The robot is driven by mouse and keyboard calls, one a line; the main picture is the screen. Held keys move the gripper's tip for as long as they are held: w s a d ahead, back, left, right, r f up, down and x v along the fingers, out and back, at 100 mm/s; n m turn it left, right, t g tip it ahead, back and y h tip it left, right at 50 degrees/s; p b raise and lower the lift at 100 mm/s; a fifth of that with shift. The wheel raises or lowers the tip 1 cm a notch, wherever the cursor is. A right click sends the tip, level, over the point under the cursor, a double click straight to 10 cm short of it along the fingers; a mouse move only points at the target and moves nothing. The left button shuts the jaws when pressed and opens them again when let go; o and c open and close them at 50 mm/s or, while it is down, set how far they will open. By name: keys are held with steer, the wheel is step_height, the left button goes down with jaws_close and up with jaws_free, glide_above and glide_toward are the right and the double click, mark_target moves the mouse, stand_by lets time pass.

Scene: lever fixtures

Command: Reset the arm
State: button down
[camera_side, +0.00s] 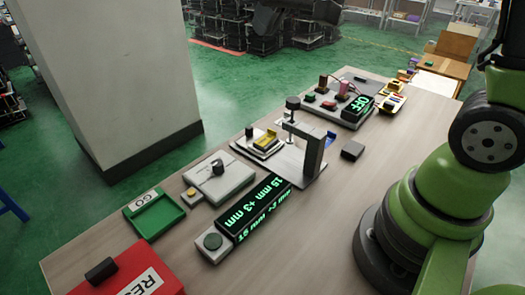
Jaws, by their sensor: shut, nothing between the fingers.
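A red box (118,279) stands at the lower left corner of the table, cut off by the bottom edge of the picture. Its white label (143,284) shows the letters "RES". A dark block-shaped handle (101,270) sits on its top, left of the label. My green arm stands at the right and rises out of the top of the picture. I cannot make out my gripper; a dark shape at the top edge is too unclear to name. Nothing of my arm touches the red box.
A green tray (155,213) marked "GO" lies behind the red box. Nearby are a grey knob box (218,179), a display (255,208) reading "15 mm +3 mm", a clamp-like stand (310,150) and an "OFF" display (357,108). The table's front right is bare.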

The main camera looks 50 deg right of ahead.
steer(key=s+a+r+m+t+y, duration=0.1)
steer(key=s+a, duration=0.2)
steer(key=s, duration=1.5)
steer(key=shift+s+a+m, duration=0.15)
steer(key=shift+s+m, duration=0.05)
steer(key=shift+m, duration=0.2)
